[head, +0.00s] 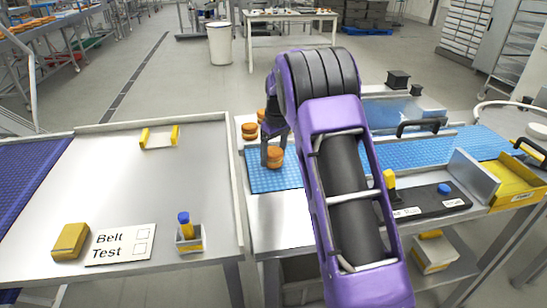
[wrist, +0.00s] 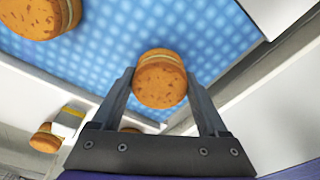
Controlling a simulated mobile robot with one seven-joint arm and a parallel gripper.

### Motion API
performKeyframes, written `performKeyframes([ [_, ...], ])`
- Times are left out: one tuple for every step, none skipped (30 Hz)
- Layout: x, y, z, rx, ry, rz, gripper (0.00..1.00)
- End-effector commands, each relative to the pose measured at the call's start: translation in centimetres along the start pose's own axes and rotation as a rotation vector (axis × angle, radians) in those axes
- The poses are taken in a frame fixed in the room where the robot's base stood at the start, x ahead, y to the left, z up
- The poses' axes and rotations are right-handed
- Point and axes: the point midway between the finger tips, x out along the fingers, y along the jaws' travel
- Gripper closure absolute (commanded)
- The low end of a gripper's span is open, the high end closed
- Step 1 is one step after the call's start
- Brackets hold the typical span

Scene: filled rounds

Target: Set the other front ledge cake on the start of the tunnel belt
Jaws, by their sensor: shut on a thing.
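My gripper (head: 270,156) is shut on a round orange-brown cake with a pale filling band (head: 275,160). The wrist view shows this cake (wrist: 160,80) between the two fingertips. It is at the left, near end of the blue tunnel belt (head: 268,181), on or just above its surface; I cannot tell whether it touches. The dotted blue belt (wrist: 110,35) also fills the upper part of the wrist view. Two more cakes, one (head: 249,130) and another (head: 262,115), are just behind the held one, partly overlapped by my gripper.
The tunnel cover (head: 385,110) with black handles stands right of my arm. A black control strip (head: 425,200) and a yellow bin (head: 518,180) are at the right. The left table (head: 120,190) holds a "Belt Test" card (head: 120,244), a yellow block (head: 70,241) and a small holder (head: 189,237).

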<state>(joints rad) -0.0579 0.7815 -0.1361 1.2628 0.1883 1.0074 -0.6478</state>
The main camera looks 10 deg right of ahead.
Motion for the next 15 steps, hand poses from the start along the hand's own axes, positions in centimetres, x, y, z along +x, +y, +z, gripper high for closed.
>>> performKeyframes([
  [0.64,0.0,0.08,0.0,0.0,0.0,0.48],
  [0.78,0.0,0.1,0.0,0.0,0.0,0.48],
  [0.83,0.0,0.1,0.0,0.001,0.001,0.48],
  [0.81,0.01,0.09,0.0,0.001,0.001,0.48],
  [0.78,0.01,0.08,0.0,0.001,0.001,0.48],
  [0.77,0.01,0.07,0.0,0.002,0.001,0.48],
  [0.77,0.0,0.07,0.0,0.001,0.001,0.48],
  [0.77,0.0,0.07,0.0,0.001,0.001,0.48],
  [0.8,0.0,0.08,0.0,0.001,0.001,0.48],
  [0.87,0.0,0.09,0.0,0.001,0.001,0.48],
  [0.98,0.0,0.11,0.0,0.001,0.0,0.48],
  [1.13,-0.01,0.13,0.0,0.001,0.0,0.48],
  [1.22,-0.01,0.14,0.0,0.001,0.0,0.48],
  [1.16,-0.01,0.13,0.0,0.001,0.0,0.19],
  [1.12,-0.01,0.13,0.0,0.001,0.0,0.12],
])
